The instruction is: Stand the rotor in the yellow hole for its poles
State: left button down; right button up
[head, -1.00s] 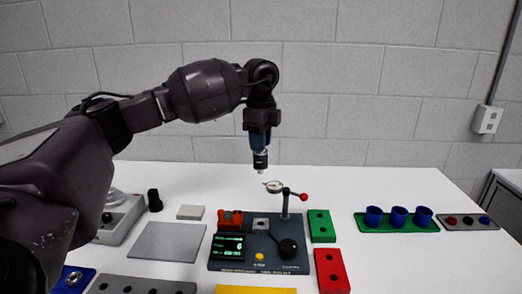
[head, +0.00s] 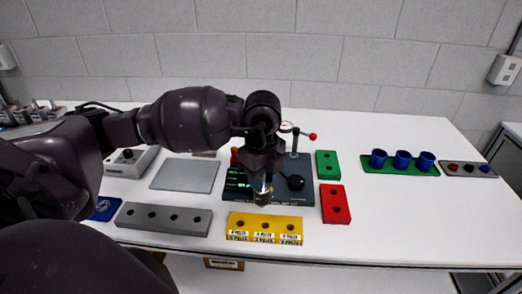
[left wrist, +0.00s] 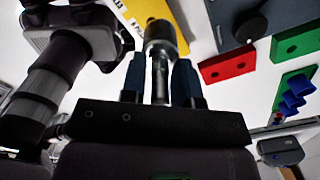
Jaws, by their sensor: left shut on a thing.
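The rotor (head: 263,194), a metal cylinder on a thin shaft, hangs from my left gripper (head: 265,177). In the left wrist view the rotor (left wrist: 160,38) sits beyond the blue fingers of the left gripper (left wrist: 160,82), which are shut on its shaft. The yellow block (head: 264,231) has a row of three holes with pole labels, too small to read surely. In the head view the rotor is above and behind the block's middle hole, apart from it.
The dark tester (head: 290,195) with a green display and black knob stands behind the yellow block. A grey holed block (head: 164,218) lies left, a red block (head: 334,204) right. A green block (head: 327,165) and green rack (head: 385,167) with blue cups stand farther right.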

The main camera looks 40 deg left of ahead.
aim_at(265, 195)
pick_arm(q)
jog(key=shift+s+d+r+m, duration=0.2)
jog(key=shift+s+d+r, duration=0.15)
jog(key=shift+d, duration=0.2)
jog(key=shift+s+d+r+m, duration=0.2)
jog(key=shift+s+d+r, duration=0.15)
jog(key=shift+d, duration=0.15)
jog(key=shift+f, duration=0.3)
jog(key=shift+w+f+b, duration=0.1)
jog(key=shift+f+b, duration=0.6)
notch_tip(265, 195, down, 3)
jog(key=shift+r+b, duration=0.15)
jog(key=shift+b, duration=0.75)
jog(key=shift+r, duration=0.15)
pick_arm(e)
jog(key=f, duration=0.3)
jog(key=shift+s+f, duration=0.25)
jog(key=shift+f, duration=0.15)
jog(key=shift+s+d, duration=0.1)
jog(key=shift+s, duration=0.25)
jog(key=shift+w, duration=0.1)
